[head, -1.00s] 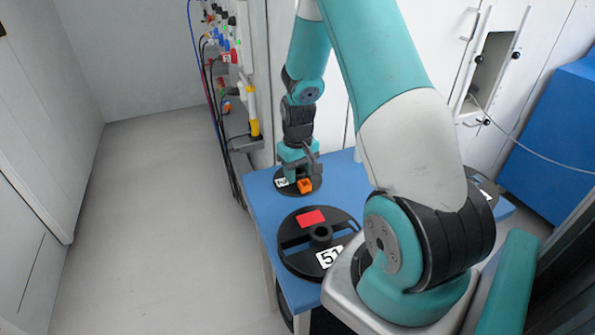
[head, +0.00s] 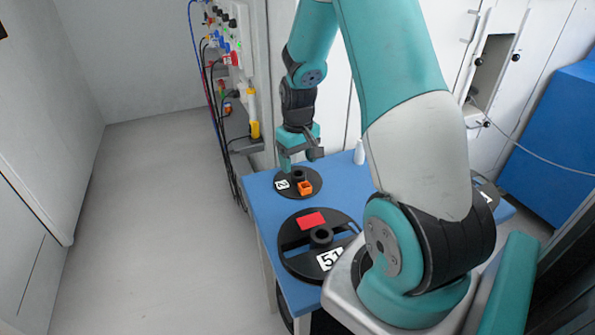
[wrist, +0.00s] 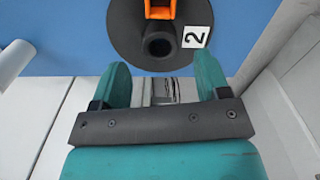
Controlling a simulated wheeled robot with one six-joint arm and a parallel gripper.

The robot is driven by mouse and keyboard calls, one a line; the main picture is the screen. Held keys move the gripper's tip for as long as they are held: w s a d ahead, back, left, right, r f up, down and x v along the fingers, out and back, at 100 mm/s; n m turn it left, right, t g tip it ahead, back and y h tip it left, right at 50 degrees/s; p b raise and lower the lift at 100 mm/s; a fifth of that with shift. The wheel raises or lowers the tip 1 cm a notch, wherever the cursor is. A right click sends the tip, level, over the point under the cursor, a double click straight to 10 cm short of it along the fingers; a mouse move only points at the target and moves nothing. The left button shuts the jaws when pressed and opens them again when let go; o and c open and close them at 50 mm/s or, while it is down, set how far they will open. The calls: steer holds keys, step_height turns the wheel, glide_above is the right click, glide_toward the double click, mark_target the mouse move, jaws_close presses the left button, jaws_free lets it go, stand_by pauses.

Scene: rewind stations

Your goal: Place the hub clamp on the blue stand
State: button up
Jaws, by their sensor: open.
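A small orange piece (head: 305,188), possibly the hub clamp, sits on a round black disc (head: 314,177) marked 2, beside its raised black hub (head: 298,175). The disc lies on a blue table top (head: 262,204), the only blue stand-like surface under these parts. In the wrist view the hub (wrist: 158,45) is just beyond my fingertips, with the orange piece (wrist: 160,9) behind it, cut off by the top edge. My gripper (head: 299,164) is open and empty above the disc, apart from the hub. Its two fingers also show in the wrist view (wrist: 162,72).
A larger black disc (head: 290,260) marked 51, with a red patch, lies nearer on the table. A white bottle (head: 360,152) stands at the table's back. A panel with cables (head: 228,60) rises behind left. The floor at left (head: 150,220) is clear.

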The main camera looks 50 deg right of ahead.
step_height(320, 180, up, 7)
steer(key=a+r+n+y, duration=0.1)
steer(key=a+r+n, duration=0.35)
steer(key=a, duration=0.85)
steer(key=s+a+r+n+y, duration=0.1)
steer(key=s+a+r+n, duration=0.1)
steer(key=s+a, duration=0.6)
steer(key=s+a+r+n+y, duration=0.2)
steer(key=s+a+r, duration=0.3)
steer(key=s+a, duration=0.4)
steer(key=shift+s+a+r+n, duration=0.2)
steer(key=shift+a+n, duration=0.45)
steer(key=shift+a, duration=0.55)
